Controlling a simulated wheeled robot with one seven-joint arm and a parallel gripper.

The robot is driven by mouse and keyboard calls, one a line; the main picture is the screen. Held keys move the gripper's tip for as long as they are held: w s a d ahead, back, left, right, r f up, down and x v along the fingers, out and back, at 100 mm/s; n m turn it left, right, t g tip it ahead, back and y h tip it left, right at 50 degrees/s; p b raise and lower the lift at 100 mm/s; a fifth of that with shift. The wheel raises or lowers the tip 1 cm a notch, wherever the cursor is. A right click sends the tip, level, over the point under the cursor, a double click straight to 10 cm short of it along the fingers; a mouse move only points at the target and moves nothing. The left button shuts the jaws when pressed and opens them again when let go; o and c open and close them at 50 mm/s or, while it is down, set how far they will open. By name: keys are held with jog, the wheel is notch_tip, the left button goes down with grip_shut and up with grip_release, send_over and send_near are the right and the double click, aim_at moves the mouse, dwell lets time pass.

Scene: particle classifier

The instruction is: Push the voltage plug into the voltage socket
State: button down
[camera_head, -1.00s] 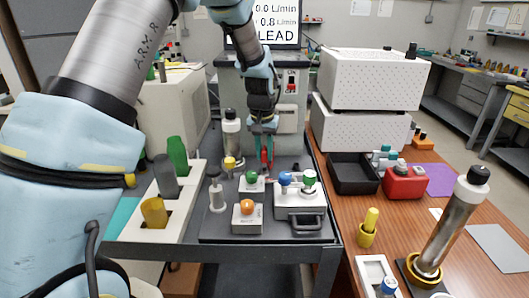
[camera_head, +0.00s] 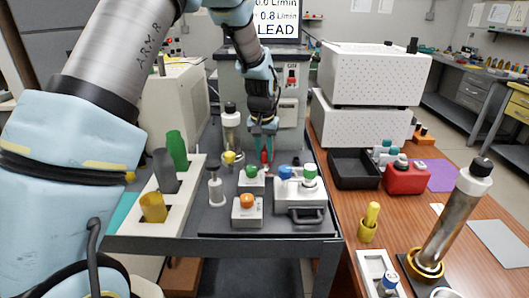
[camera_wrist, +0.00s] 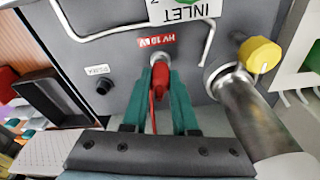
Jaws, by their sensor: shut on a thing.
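The red voltage plug (camera_wrist: 160,78) is between the teal fingers of my gripper (camera_wrist: 160,105) in the wrist view, with a red cable trailing back between them. My gripper is shut on it. The plug's front end is at the grey panel, just below the red "HV 10 kV" label (camera_wrist: 156,41). A pale ring, seemingly the voltage socket (camera_wrist: 158,56), shows at the plug's tip; most of it is hidden, so how deep the plug sits cannot be told. In the head view my gripper (camera_head: 264,146) is low in front of the grey cabinet (camera_head: 287,118), with a bit of red showing.
A metal cylinder with a yellow knob (camera_wrist: 258,54) stands close to the right of my gripper in the wrist view. A black round port (camera_wrist: 103,86) is on the panel to the left. Valve blocks (camera_head: 300,196) stand on the dark cart in front.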

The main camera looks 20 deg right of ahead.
jog(key=shift+f, duration=0.35)
jog(key=c, duration=0.6)
grip_release()
notch_tip(320, 180, up, 11)
jog(key=s+a+b, duration=0.1)
jog(key=b, duration=0.1)
jog(key=shift+f+b, duration=0.15)
jog(key=shift+b, duration=0.15)
jog(key=shift+s, duration=0.1)
